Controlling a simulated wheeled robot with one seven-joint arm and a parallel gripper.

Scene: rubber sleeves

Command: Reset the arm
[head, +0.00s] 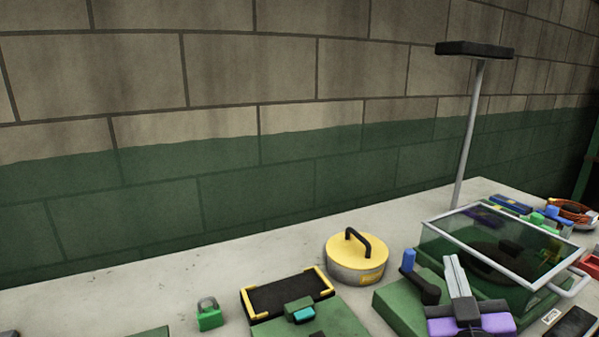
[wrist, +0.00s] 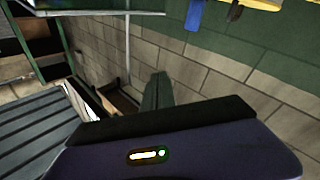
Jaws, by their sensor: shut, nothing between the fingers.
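My gripper (head: 453,262) stands over the right part of the bench in the head view. Its pale fingers point up and lie together, with nothing between them. Its purple body and black crossbar are below the fingers. In the wrist view the shut fingers (wrist: 157,90) rise beyond the black bar and dark purple housing. The fingers look clear of the wall. The rest of my arm is mostly out of view. I cannot make out any rubber sleeve with certainty.
A glass-topped case (head: 440,232) with a metal frame stands close right of my gripper, with a lamp post (head: 470,130) behind. A yellow-lidded tin (head: 345,250) and yellow-cornered black tray (head: 280,297) lie left. A green padlock (head: 209,318) sits farther left. The back-left bench is bare.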

